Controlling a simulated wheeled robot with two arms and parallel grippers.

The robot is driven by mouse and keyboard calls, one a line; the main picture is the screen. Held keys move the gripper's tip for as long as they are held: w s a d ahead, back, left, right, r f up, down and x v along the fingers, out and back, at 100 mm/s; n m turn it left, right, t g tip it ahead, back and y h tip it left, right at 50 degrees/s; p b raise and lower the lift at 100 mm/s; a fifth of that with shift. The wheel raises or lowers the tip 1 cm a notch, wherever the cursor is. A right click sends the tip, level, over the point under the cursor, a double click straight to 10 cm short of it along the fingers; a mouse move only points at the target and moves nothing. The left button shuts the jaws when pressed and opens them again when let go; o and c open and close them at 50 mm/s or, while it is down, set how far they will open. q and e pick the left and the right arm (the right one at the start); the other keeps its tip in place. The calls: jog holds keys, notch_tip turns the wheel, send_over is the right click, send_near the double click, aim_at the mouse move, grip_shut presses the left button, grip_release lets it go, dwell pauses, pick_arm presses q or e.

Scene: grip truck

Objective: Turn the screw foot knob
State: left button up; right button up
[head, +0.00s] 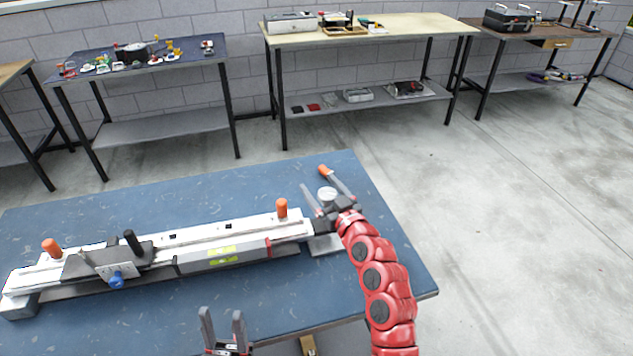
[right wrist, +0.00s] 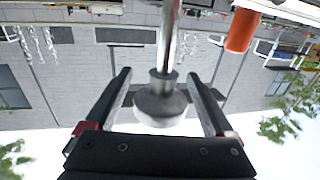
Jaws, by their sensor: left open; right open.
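The long grip truck (head: 225,254) lies across the blue table (head: 180,195). A grey round knob (head: 327,194), apparently the screw foot knob, is at its right end. In the right wrist view this knob (right wrist: 162,104) is on a shiny metal shaft (right wrist: 171,35). My right gripper (head: 318,182) is open, its fingers on either side of the knob; the right wrist view (right wrist: 159,75) shows gaps at both sides. My left gripper (head: 222,314) is open and empty near the front of the table, in front of the truck.
Orange knobs (head: 281,208) (head: 52,248), a black knob (head: 131,240) and a blue knob (head: 116,281) stick out from the truck. An orange handle (right wrist: 242,31) is close to the shaft. Workbenches (head: 365,31) with tools stand along the wall. The table's back left is clear.

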jog(key=shift+c, duration=0.5)
jog(key=c, duration=1.2)
jog(key=shift+r+p, duration=0.15)
jog(key=shift+p, duration=0.3)
jog(key=shift+c, duration=0.3)
jog(key=m+h+p, duration=0.1)
jog(key=h+p, duration=0.1)
jog(key=p, duration=0.3)
jog(key=d+m+t+h+p, duration=0.1)
jog(key=m+h+p, duration=0.1)
jog(key=p, duration=0.3)
jog(key=m+t+h+p, duration=0.1)
jog(key=m+h+p, duration=0.1)
jog(key=p, duration=0.4)
jog(key=shift+w+d+r+h, duration=0.2)
jog(key=shift+d+h, duration=0.05)
jog(key=shift+h, duration=0.65)
jog(key=shift+f+m+h+p, duration=0.2)
jog(key=shift+m+h+p, duration=0.1)
jog(key=shift+m+h, duration=0.4)
jog(key=shift+f+m+h, duration=0.15)
jog(key=shift+m+h, duration=0.15)
jog(key=shift+h, duration=0.4)
jog(key=shift+s+d+m+h+b, duration=0.1)
jog(key=shift+d+m+h+b, duration=0.15)
jog(key=shift+h+b, duration=0.2)
jog(key=shift+h, duration=0.25)
